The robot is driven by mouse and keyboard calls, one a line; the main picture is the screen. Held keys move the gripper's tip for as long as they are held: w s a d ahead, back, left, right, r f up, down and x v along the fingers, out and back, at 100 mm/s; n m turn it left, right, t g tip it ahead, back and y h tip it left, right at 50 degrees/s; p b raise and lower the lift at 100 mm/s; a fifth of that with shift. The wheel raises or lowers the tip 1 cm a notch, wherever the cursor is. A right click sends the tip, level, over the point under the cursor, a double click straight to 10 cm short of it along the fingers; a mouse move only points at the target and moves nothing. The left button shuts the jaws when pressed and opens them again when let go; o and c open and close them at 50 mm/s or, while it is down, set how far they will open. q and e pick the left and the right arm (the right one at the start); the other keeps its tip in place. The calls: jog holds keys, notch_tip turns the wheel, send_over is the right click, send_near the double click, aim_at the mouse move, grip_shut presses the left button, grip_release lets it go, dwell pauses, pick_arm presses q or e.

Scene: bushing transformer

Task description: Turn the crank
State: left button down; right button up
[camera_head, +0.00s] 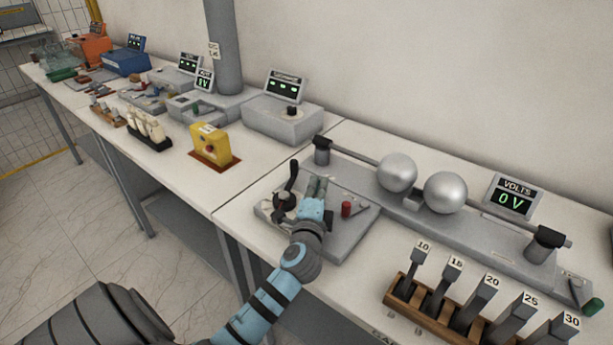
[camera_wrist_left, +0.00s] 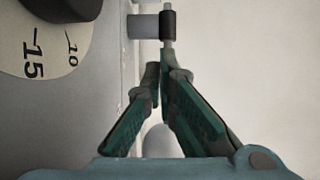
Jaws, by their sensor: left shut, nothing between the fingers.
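The crank (camera_head: 293,174) is a black handle standing up from a dark hub on a round dial, on a grey panel (camera_head: 358,225) in the head view. My left gripper (camera_head: 318,184) is over this panel, just right of the crank in the picture, shut and empty. In the left wrist view its green fingers (camera_wrist_left: 163,72) come together at the tips. A pale dial (camera_wrist_left: 32,48) marked 10 and 15, with a dark round part, fills the upper left there. I cannot tell whether the gripper touches the crank. My right gripper is not in view.
A red knob (camera_head: 346,209) stands on the panel right of my gripper. Behind are two metal spheres (camera_head: 397,172) on a rail and a display (camera_head: 513,199) reading 0 V. A wooden rack (camera_head: 398,296) of numbered pieces is at lower right. A yellow box (camera_head: 209,143) stands left.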

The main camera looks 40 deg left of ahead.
pick_arm(q)
jog(key=x, duration=0.2)
jog(key=shift+w+f, duration=0.15)
jog(key=shift+w, duration=0.2)
jog(key=a, duration=0.3)
jog(key=shift+s+a, duration=0.2)
jog(key=shift+s, duration=0.15)
jog(key=shift+s+a, duration=0.25)
jog(key=shift+a, duration=0.1)
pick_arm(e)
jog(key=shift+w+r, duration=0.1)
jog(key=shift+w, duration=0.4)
pick_arm(q)
jog(key=shift+w+d, duration=0.1)
jog(key=shift+w, duration=0.05)
